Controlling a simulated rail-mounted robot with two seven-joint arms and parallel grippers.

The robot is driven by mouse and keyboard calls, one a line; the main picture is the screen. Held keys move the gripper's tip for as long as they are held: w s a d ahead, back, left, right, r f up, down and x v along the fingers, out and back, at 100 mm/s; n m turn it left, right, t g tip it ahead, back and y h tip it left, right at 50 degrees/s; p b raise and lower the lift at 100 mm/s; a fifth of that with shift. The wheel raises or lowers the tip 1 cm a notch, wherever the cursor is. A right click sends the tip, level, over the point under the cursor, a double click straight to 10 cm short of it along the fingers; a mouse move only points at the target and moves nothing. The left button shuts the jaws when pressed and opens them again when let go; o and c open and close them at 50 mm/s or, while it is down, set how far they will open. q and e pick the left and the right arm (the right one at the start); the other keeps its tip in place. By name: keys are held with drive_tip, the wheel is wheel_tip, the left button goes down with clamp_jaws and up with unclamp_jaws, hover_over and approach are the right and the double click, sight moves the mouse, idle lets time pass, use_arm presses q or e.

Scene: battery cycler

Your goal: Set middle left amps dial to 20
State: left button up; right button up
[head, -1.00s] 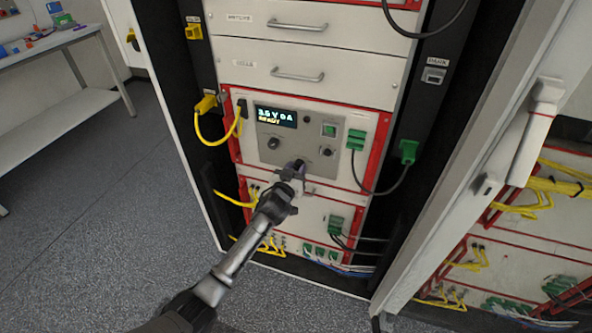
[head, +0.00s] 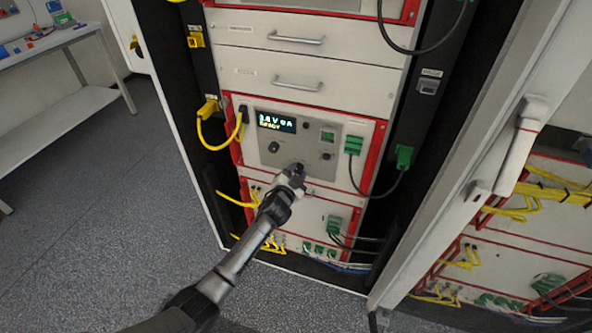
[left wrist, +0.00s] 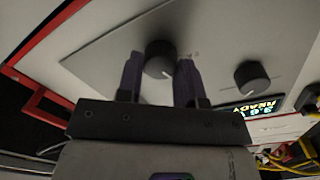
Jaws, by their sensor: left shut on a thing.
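A grey control panel (head: 345,135) with a small lit display (head: 276,122) sits in the white, red-edged unit of the rack. The display's lower line reads READY; the upper line seems to show about 3.6 V and 0 A. My left gripper (head: 297,168) is at the lower middle of this panel. In the left wrist view its purple fingers (left wrist: 160,80) are on either side of a round dark dial (left wrist: 160,57), shut on it. In the head view the gripper hides this dial. A second dark dial (head: 273,146) is up and left, under the display. My right gripper is not in view.
A yellow cable (head: 213,143) loops at the left, and a green-plugged dark cable (head: 378,192) hangs at the right. The open rack door (head: 480,170) stands at the right.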

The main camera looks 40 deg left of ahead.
use_arm(q)
drive_tip(key=m+p, duration=0.1)
drive_tip(key=m, duration=0.5)
drive_tip(key=shift+d, duration=0.1)
drive_tip(key=shift+m, duration=0.5)
drive_tip(key=o, duration=0.9)
drive_tip(key=shift+p, duration=0.3)
drive_tip(key=shift+o, duration=0.2)
drive_tip(key=shift+s, duration=0.2)
drive_tip(key=p+v, duration=0.3)
drive_tip(key=v, duration=1)
drive_tip(key=shift+d, duration=0.35)
